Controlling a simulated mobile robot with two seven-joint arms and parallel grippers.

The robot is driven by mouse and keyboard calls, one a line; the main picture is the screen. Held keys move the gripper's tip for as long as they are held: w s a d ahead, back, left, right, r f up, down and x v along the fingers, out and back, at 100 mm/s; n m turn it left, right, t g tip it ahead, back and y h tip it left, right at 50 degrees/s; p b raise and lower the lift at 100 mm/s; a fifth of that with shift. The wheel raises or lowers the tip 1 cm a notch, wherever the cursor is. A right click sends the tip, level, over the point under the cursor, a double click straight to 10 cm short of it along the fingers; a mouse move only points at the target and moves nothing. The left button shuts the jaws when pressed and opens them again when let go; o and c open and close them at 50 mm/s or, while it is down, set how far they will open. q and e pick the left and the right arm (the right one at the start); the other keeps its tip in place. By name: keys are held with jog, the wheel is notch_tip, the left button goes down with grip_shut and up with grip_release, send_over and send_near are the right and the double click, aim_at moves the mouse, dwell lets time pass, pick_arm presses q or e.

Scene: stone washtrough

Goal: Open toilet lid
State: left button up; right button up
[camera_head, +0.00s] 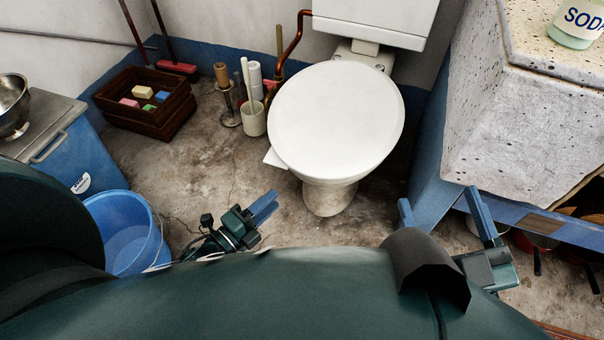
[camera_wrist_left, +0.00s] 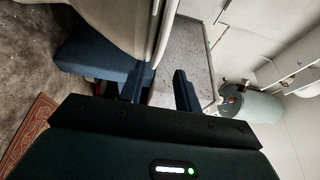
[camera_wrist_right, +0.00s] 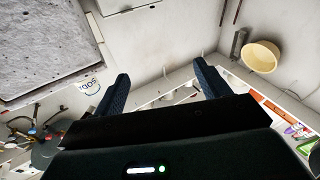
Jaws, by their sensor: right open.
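The toilet lid (camera_head: 335,120) is a white oval lying shut over the bowl, in front of the white tank (camera_head: 375,18). The toilet's pedestal (camera_head: 330,198) stands on the floor. My left gripper (camera_head: 265,205) is in front and left of the lid, apart from it in the head view. Its fingers (camera_wrist_left: 160,85) stand apart with nothing held, and the pale toilet edge (camera_wrist_left: 158,45) appears beyond them. My right gripper (camera_head: 440,205) is open and empty, right of the toilet and in front of the stone trough. The right wrist view shows its fingers (camera_wrist_right: 162,88) wide apart.
The stone washtrough (camera_head: 490,120) on its blue base stands close on the right, with a soda jar (camera_head: 578,25) on top. A brush holder (camera_head: 253,120) and a copper pipe (camera_head: 287,52) stand left of the toilet. A blue bucket (camera_head: 125,225) and wooden crate (camera_head: 150,118) are further left.

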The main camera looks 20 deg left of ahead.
pick_arm(q)
jog(key=b+x, duration=0.2)
jog(key=x, duration=0.8)
jog(key=shift+w+d, duration=0.2)
jog(key=shift+w, duration=0.1)
jog(key=shift+c, duration=0.5)
grip_shut()
